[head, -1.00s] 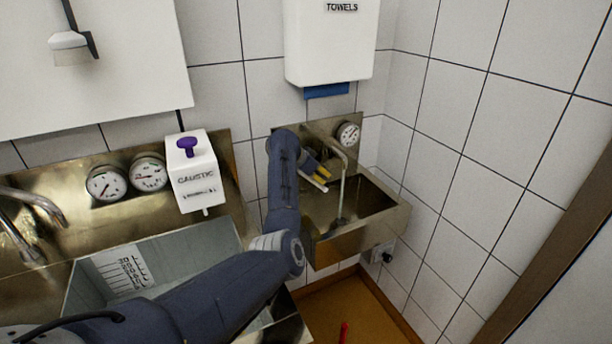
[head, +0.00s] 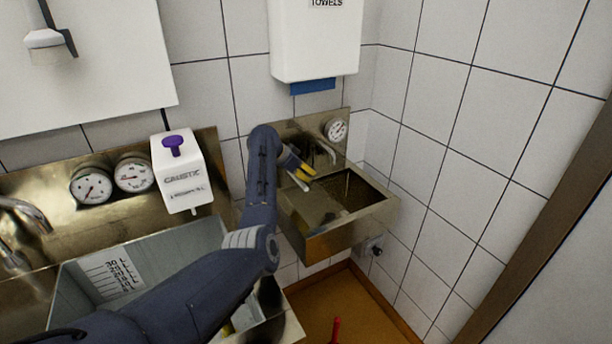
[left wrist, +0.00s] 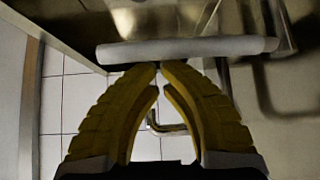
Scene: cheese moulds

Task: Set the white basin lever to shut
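The white lever (left wrist: 188,50) is a pale rounded bar lying across the left wrist view. In the head view it shows small and pale (head: 300,184) at the left side of the metal wall basin (head: 348,220). My left gripper (left wrist: 158,66), with yellow fingers, has its tips together just at the lever, close to or touching it; contact is not certain. In the head view the left gripper (head: 306,170) is over the basin's left part. The spout (head: 326,152) shows no water stream. My right gripper is not in view.
A gauge (head: 335,130) sits on the basin's backsplash. A white towel dispenser (head: 315,40) hangs above. A white caustic dispenser (head: 180,172) and a larger metal sink (head: 140,262) are to the left. A red object (head: 335,330) is low at the front.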

